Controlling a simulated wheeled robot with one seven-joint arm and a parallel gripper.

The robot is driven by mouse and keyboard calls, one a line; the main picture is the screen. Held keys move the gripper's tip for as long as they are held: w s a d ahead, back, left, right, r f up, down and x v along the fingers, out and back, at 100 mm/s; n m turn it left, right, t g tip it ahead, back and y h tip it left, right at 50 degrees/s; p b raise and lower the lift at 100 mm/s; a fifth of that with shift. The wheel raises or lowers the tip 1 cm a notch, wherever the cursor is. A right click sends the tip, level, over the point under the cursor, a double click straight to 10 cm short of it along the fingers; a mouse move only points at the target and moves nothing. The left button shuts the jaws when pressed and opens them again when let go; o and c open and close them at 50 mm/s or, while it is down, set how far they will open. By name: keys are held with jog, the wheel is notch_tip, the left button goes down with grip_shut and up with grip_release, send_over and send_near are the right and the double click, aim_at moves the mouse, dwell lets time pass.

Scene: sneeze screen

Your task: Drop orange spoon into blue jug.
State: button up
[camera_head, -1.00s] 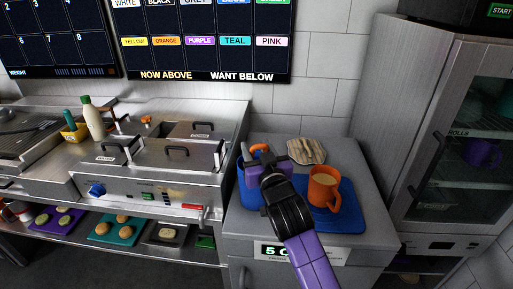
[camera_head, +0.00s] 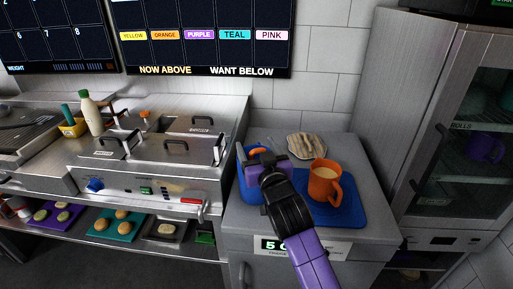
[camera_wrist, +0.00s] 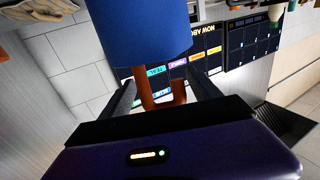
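A blue jug (camera_head: 247,188) stands at the left of the grey counter, largely hidden behind my gripper. A blue cylinder, apparently this jug (camera_wrist: 145,30), fills the top middle of the wrist view. A bent orange piece (camera_wrist: 148,95) shows below it between my fingers; orange also shows in the head view (camera_head: 258,150) beside my finger. I cannot tell whether this is the orange spoon or a handle. My gripper (camera_head: 262,158) is at the jug; its fingers (camera_wrist: 165,95) are spread, with gaps visible beside the orange piece.
A striped flat item (camera_head: 306,146) lies behind. A steel grill (camera_head: 150,170) is left, a glass-door cabinet (camera_head: 455,130) right.

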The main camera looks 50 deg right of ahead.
jog(key=b+v, duration=0.1)
jog(key=v, duration=0.6)
jog(key=shift+s+a, duration=0.25)
jog(key=shift+s, duration=0.05)
dwell(0.7)
